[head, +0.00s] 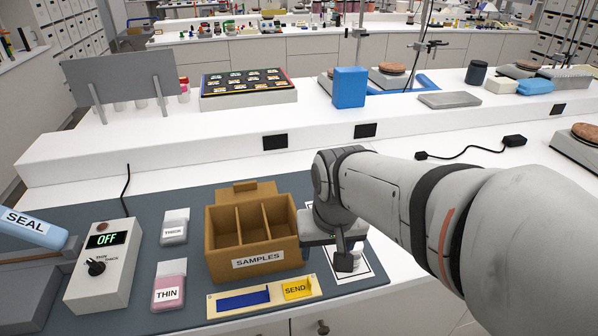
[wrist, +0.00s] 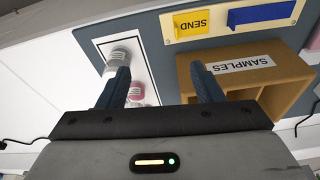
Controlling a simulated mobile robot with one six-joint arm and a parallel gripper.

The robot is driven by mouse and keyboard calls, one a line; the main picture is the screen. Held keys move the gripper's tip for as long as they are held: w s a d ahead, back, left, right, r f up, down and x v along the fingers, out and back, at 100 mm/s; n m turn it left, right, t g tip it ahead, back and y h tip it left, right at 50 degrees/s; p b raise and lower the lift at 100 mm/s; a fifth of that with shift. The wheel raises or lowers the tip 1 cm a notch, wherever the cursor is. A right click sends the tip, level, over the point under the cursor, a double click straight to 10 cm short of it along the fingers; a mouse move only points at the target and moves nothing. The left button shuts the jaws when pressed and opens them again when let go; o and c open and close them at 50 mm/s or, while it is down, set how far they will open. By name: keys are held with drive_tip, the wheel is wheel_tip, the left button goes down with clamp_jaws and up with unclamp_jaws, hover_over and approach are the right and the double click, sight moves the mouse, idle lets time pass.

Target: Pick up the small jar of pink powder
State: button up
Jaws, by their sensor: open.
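A small jar with pink contents (wrist: 136,92) shows in the wrist view on a white, black-outlined card (wrist: 103,42). It is just right of the left finger, inside the gap, and partly hidden by that finger and the gripper body. A jar with pale contents and a whitish lid (wrist: 121,57) stands beside it, past the left fingertip. My gripper (wrist: 160,72) is open, with nothing held. In the head view my gripper (head: 344,262) is over the card, right of the samples box, and hides most of the jars there.
The brown divided SAMPLES box (head: 222,256) stands close beside my gripper; the right finger overlaps it in the wrist view. A tray with a yellow SEND block (head: 297,288) lies in front. THIN (head: 168,294) and THICK (head: 174,232) packets and a control box (head: 104,268) are left.

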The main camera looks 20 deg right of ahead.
drive_tip(key=shift+o, duration=0.4)
drive_tip(key=w+d+m+p, duration=0.2)
drive_tip(key=w+d+m, duration=0.1)
drive_tip(key=w, duration=0.5)
drive_tip(key=shift+w+d+r+g+p, duration=0.25)
drive_tip(key=shift+d+r+g+p, duration=0.15)
drive_tip(key=shift+d, duration=0.1)
drive_tip(key=w+d, duration=0.1)
drive_tip(key=w+d+f+m+p, duration=0.1)
drive_tip(key=w, duration=0.1)
drive_tip(key=w+d+f+m, duration=0.1)
drive_tip(key=w, duration=0.1)
drive_tip(key=shift+w+d+h, duration=0.15)
drive_tip(key=shift+d+h, duration=0.15)
drive_tip(key=shift+w+d+f+p, duration=0.15)
drive_tip(key=shift+f+p, duration=0.15)
drive_tip(key=shift+f, duration=1)
drive_tip(key=shift+w+d+f+p, duration=0.2)
drive_tip(key=shift+f+p, duration=0.1)
drive_tip(key=shift+f, duration=1.05)
drive_tip(key=shift+w+d+f+p, duration=0.15)
drive_tip(key=shift+f+p, duration=0.15)
drive_tip(key=shift+f, duration=1)
drive_tip(key=shift+s, duration=0.1)
drive_tip(key=shift+c, duration=0.5)
drive_tip(key=c, duration=1)
